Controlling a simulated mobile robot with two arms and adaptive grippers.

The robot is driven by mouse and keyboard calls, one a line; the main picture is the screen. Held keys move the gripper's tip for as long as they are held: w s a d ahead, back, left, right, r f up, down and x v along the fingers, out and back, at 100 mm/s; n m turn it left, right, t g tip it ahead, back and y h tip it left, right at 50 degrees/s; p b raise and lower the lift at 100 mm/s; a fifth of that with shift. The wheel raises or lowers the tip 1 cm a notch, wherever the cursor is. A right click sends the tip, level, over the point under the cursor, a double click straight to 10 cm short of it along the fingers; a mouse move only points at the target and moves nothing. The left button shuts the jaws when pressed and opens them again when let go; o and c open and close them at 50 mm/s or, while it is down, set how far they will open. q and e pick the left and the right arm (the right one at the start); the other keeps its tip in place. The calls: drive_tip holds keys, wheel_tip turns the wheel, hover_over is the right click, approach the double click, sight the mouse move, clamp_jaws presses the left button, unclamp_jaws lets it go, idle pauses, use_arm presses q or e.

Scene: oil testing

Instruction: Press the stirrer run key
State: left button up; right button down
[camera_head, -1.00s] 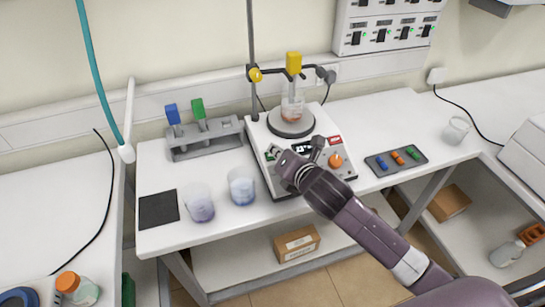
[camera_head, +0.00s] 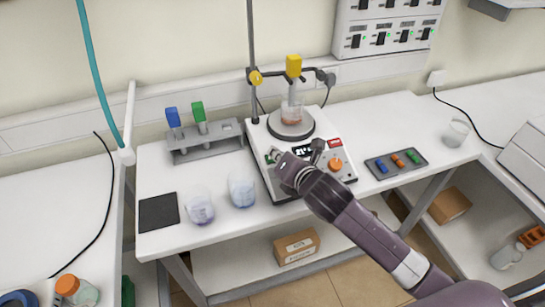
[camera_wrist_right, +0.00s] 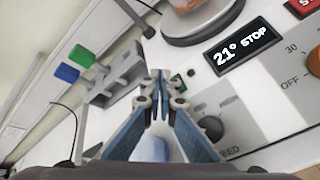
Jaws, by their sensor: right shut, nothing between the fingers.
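The hotplate stirrer (camera_head: 326,181) stands on the bench, with a glass beaker on its round plate. Its dark display (camera_wrist_right: 243,45) reads 21° STOP in the right wrist view. A small green key (camera_wrist_right: 179,83) shows on the panel just right of the fingertips, partly hidden by a finger. My right gripper (camera_wrist_right: 158,76) is shut and empty, its tips close to the green key. I cannot tell whether they touch the panel. In the head view the right gripper (camera_head: 274,153) is over the front left of the stirrer. My left gripper is not in view.
A red key (camera_head: 335,142) and an orange knob (camera_head: 336,165) are at the panel's right. Two beakers (camera_head: 242,188) and a black pad (camera_head: 158,212) lie left of the stirrer. A grey rack (camera_head: 206,142) stands behind them. A tray (camera_head: 396,162) lies to the right.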

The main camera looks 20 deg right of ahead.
drive_tip(key=shift+f, duration=0.15)
drive_tip(key=shift+w+f, duration=0.1)
drive_tip(key=shift+f, duration=0.15)
drive_tip(key=shift+w+f, duration=0.15)
drive_tip(key=shift+f, duration=0.25)
idle(1.1)
drive_tip(key=shift+s+r+p, duration=0.3)
drive_tip(key=shift+r+p, duration=0.5)
drive_tip(key=shift+p, duration=0.4)
